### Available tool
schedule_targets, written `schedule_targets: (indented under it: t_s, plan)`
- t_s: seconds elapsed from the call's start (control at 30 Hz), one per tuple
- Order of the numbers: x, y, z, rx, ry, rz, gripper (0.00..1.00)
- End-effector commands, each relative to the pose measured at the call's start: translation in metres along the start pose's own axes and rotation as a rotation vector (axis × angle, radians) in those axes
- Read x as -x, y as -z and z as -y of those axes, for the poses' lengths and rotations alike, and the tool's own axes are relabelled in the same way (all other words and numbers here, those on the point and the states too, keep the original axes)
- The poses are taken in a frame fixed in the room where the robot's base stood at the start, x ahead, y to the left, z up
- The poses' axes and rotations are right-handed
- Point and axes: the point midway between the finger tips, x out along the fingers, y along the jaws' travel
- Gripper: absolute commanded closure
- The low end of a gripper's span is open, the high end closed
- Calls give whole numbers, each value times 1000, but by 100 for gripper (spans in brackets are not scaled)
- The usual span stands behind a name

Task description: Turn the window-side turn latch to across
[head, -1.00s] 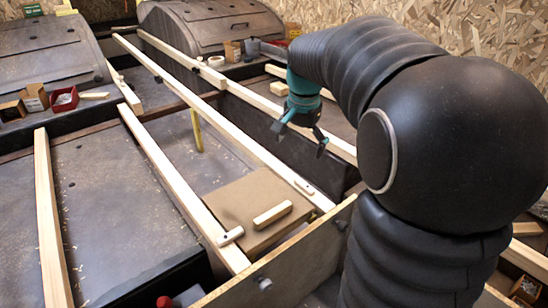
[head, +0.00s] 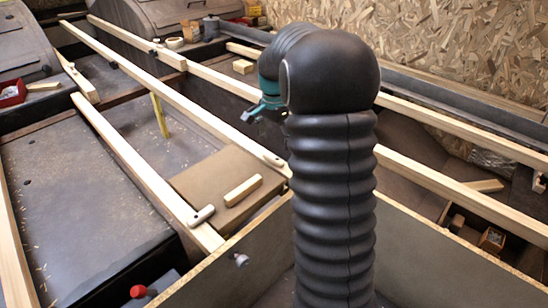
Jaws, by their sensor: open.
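A brown lid board (head: 213,171) lies between two pale rails, with a wooden block (head: 243,190) on top. One small wooden turn latch (head: 202,215) sits on the left rail and points across it, its end at the lid's edge. Another turn latch (head: 274,160) sits on the right rail and lies along it. I cannot tell from the picture which is on the window side. My gripper (head: 264,113) is open and empty, above and beyond the lid, apart from both latches. My arm hides part of the gripper.
Long pale rails (head: 150,75) run away from me. A plywood panel (head: 225,262) with a grey knob stands in front of the lid. A yellow stick (head: 160,116) stands beyond the lid. An open box (head: 491,240) lies at right. A chipboard wall (head: 450,60) closes the right side.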

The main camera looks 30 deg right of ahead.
Motion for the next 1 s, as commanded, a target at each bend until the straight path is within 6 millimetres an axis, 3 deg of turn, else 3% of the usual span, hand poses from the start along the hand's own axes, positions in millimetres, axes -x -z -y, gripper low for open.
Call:
schedule_targets:
  t_s: [0.1, 0.3, 0.77, 0.87, 1.0]
  plan:
    - [-24, 0, 0, 0, -2, 2, 0]
    - [-50, 0, 0, 1, -1, 1, 0]
    - [-61, 0, 0, 1, 0, 0, 0]
    - [-61, 0, 0, 1, 0, 0, 20]
    - [-61, 0, 0, 1, 0, 0, 54]
